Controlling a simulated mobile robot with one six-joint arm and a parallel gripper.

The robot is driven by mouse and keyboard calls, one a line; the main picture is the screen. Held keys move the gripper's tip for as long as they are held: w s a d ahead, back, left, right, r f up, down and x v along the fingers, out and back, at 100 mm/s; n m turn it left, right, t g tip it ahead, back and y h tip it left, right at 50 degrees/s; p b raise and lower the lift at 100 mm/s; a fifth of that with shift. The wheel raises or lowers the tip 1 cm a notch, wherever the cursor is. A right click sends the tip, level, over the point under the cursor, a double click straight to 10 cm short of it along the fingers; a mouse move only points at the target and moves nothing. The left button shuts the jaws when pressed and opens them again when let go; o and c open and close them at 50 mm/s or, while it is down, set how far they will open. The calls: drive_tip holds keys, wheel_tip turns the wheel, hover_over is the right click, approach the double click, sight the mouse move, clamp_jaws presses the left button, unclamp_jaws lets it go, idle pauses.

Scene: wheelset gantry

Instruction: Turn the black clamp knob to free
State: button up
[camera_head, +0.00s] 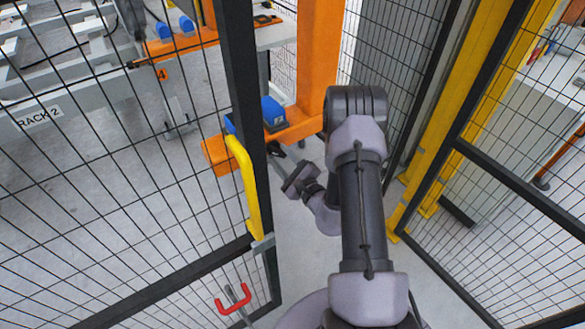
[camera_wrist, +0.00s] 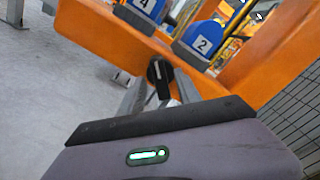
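The black clamp knob (camera_wrist: 159,71) is a dark round knob with a pale pointer line, on the face of an orange beam (camera_wrist: 105,40) in the wrist view. My gripper (camera_wrist: 158,88) reaches toward it from below in that view; its grey fingers stand apart, with the knob at or just beyond their tips. I cannot tell whether they touch it. The head view shows my gripper (camera_head: 276,152) by the orange beam (camera_head: 215,156), behind the fence post. The knob is hidden there.
Blue blocks marked 4 (camera_wrist: 143,10) and 2 (camera_wrist: 203,44) sit on the beam above the knob. A black fence post (camera_head: 243,90) with a yellow handle (camera_head: 243,180) stands left of my arm. Mesh fencing (camera_head: 500,230) stands on the right. Grey floor shows between.

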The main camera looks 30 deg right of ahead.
drive_tip(key=s+p, duration=0.2)
drive_tip(key=s, duration=1.4)
drive_tip(key=shift+s+d, duration=0.25)
drive_tip(key=shift+d, duration=0.05)
